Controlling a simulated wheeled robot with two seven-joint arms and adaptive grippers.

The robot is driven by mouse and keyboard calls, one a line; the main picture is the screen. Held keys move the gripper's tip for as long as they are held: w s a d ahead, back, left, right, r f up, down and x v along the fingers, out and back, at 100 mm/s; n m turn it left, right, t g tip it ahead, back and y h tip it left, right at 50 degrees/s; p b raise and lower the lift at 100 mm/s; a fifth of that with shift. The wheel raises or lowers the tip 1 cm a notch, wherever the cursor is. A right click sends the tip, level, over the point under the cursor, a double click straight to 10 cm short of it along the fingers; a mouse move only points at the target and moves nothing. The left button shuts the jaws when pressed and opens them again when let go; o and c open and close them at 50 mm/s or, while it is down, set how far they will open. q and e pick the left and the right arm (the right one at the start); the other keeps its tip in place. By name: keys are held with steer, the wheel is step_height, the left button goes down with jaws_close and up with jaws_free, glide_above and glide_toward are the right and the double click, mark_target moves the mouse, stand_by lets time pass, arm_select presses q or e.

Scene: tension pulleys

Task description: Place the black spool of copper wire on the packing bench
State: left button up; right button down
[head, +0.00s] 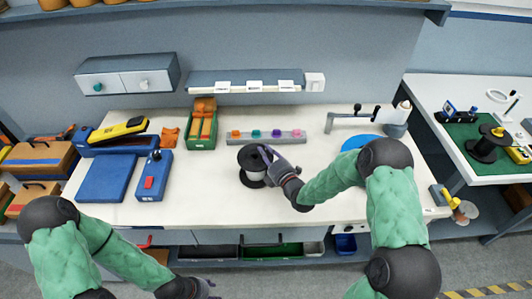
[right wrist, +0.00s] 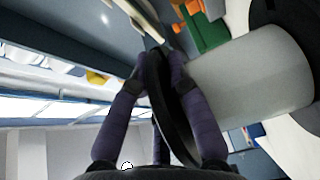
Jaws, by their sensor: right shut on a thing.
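A black-flanged spool (head: 251,158) with a pale grey core is upright over the middle of the white bench (head: 220,206), on it or just above it; I cannot tell which. No copper colour shows on its core. My right gripper (head: 270,162) is shut on the rim of its upper flange. In the right wrist view the fingers (right wrist: 170,75) pinch the black flange, with the pale core (right wrist: 255,85) to the right. Another black spool (head: 487,146) stands on the green mat of the right-hand bench. My left gripper (head: 205,288) hangs low before the bench; its fingers are unclear.
A strip with coloured knobs (head: 266,136) lies behind the spool. A green bin with orange parts (head: 202,128), a blue box (head: 154,176) and a blue tray (head: 107,178) are left. A blue disc (head: 358,143) is right. Bench space around the spool is clear.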

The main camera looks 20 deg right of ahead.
steer(key=shift+w, duration=0.1)
steer(key=c, duration=1.2)
jaws_free()
steer(key=shift+f, duration=0.1)
steer(key=shift+s+r, duration=0.2)
steer(key=p+v, duration=0.1)
steer(key=v, duration=1.1)
steer(key=shift+w+f, duration=0.1)
